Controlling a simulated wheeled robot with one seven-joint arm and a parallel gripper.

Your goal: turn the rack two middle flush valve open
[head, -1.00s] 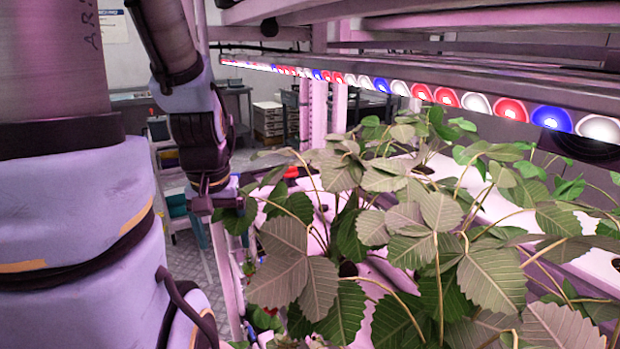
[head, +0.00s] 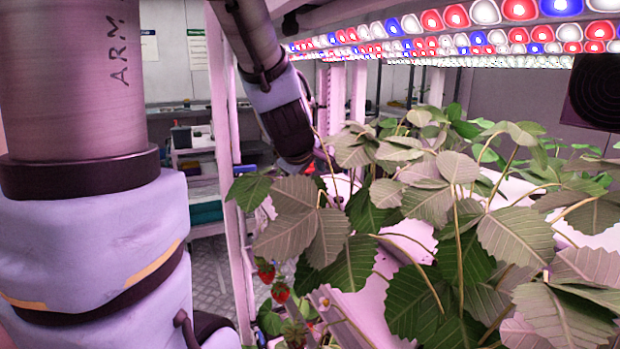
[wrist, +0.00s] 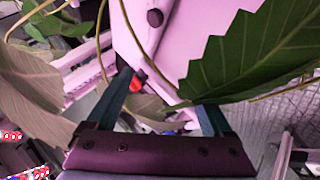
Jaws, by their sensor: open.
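My gripper (wrist: 165,92) is open in the wrist view, with its two dark fingers spread and nothing held between them. A small red part (wrist: 136,84) shows just beside the left finger, in front of the pale rack channel. It may be the valve's handle, but it is too small and covered for me to tell its angle. I cannot tell whether the finger touches it. In the head view the end of my arm goes down behind leaves, and the gripper is hidden there. No valve is clearly visible in the head view.
Large strawberry leaves (head: 435,205) crowd the rack, and leaves (wrist: 265,50) also hang close around the gripper. Red berries (head: 280,292) hang at the rack's front edge. An LED panel (head: 410,45) runs above. Rack posts (head: 232,150) stand left of the plants.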

